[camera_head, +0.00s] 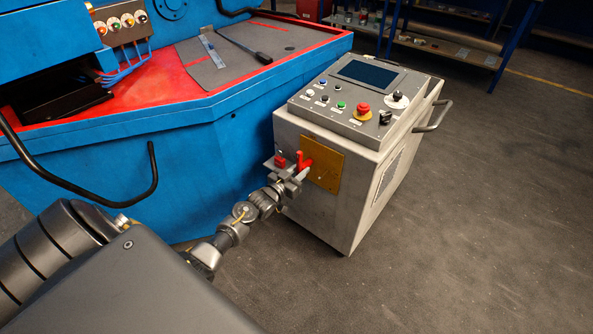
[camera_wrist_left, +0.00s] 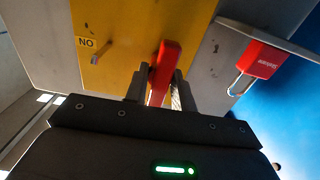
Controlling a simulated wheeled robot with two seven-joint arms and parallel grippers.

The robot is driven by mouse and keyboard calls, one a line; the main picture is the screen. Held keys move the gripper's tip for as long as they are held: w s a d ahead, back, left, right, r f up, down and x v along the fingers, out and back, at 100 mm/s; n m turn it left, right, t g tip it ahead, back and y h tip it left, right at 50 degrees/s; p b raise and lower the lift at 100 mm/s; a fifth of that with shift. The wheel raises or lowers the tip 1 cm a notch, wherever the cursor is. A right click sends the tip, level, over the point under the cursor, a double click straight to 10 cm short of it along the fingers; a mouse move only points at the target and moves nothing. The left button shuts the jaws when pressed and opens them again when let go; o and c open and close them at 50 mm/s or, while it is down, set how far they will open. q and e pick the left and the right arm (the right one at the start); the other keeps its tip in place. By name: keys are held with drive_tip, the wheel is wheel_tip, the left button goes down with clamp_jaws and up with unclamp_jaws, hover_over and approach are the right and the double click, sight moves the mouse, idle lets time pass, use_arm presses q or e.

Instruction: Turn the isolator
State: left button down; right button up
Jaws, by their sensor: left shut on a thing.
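The isolator's red handle (camera_head: 305,160) stands out from a yellow plate (camera_head: 329,168) on the front of the grey console. In the left wrist view the red handle (camera_wrist_left: 165,66) sits between my fingers, slightly tilted, against the yellow plate (camera_wrist_left: 118,40). My left gripper (camera_head: 295,176) is shut on the handle; its fingers show on both sides of it in the left wrist view (camera_wrist_left: 160,90). A peg and a "NO" label (camera_wrist_left: 87,43) are beside the handle. My right gripper is in neither view.
A red padlock (camera_wrist_left: 258,58) with a metal shackle is close beside the gripper; it also shows in the head view (camera_head: 280,162). The console top (camera_head: 350,95) carries a screen, buttons and knobs. A blue machine (camera_head: 200,150) stands left. Floor is clear at right.

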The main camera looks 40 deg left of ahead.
use_arm(q)
drive_tip(key=shift+f, duration=0.15)
drive_tip(key=c, duration=1.4)
unclamp_jaws()
drive_tip(key=shift+o, duration=0.2)
